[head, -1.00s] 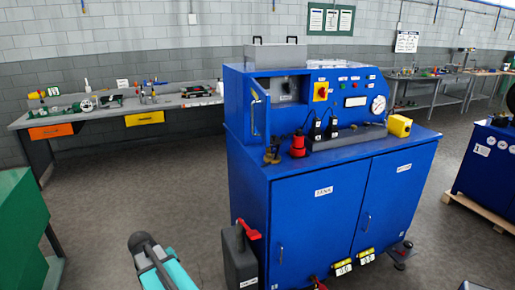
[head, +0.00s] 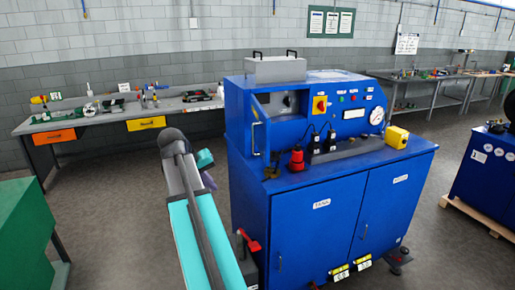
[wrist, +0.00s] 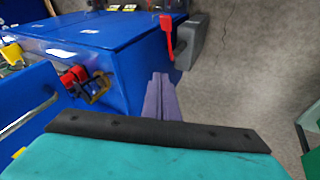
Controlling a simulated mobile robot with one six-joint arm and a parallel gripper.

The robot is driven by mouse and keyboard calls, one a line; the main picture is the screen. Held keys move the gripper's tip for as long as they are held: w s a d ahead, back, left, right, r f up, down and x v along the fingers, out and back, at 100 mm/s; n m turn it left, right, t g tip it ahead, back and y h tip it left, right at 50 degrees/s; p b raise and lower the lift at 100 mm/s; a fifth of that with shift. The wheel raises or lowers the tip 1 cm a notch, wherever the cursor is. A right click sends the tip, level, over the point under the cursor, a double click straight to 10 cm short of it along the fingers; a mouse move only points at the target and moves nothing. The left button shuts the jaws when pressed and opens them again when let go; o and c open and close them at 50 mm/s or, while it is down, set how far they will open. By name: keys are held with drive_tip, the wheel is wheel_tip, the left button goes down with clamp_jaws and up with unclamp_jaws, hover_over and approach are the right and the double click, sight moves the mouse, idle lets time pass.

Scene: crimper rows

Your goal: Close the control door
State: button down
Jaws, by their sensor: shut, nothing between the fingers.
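The control door (head: 261,128) is a small blue panel with a pale bar handle, on the upper left of the blue machine (head: 317,215). It stands open, swung out toward the front, and the grey control panel (head: 285,104) behind it shows. In the wrist view the door (wrist: 28,98) is at the left edge, with its handle running diagonally. My gripper (wrist: 160,82) has purple fingers, shut and empty. In the head view my gripper (head: 209,180) is left of the machine and apart from the door, partly hidden by my arm.
A workbench (head: 100,116) is behind at left. Floor between is clear.

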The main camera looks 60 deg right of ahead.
drive_tip(key=m+h+p, duration=0.1)
drive_tip(key=m+p, duration=0.1)
drive_tip(key=p, duration=0.1)
approach(255, 154)
drive_tip(key=a+r, duration=0.2)
drive_tip(key=a, duration=0.3)
drive_tip(key=shift+w+f, duration=0.15)
drive_tip(key=shift+w, duration=0.3)
drive_tip(key=s+d+f+b, duration=0.1)
drive_tip(key=d+f+b, duration=0.1)
drive_tip(key=s+d+f+b, duration=0.1)
drive_tip(key=d+f+b, duration=0.1)
drive_tip(key=d+f, duration=0.1)
drive_tip(key=s+d+f+b, duration=0.1)
drive_tip(key=d+f+b, duration=0.2)
drive_tip(key=shift+s, duration=0.1)
drive_tip(key=shift+s+d, duration=0.3)
drive_tip(key=shift+s, duration=0.05)
drive_tip(key=shift+s, duration=0.15)
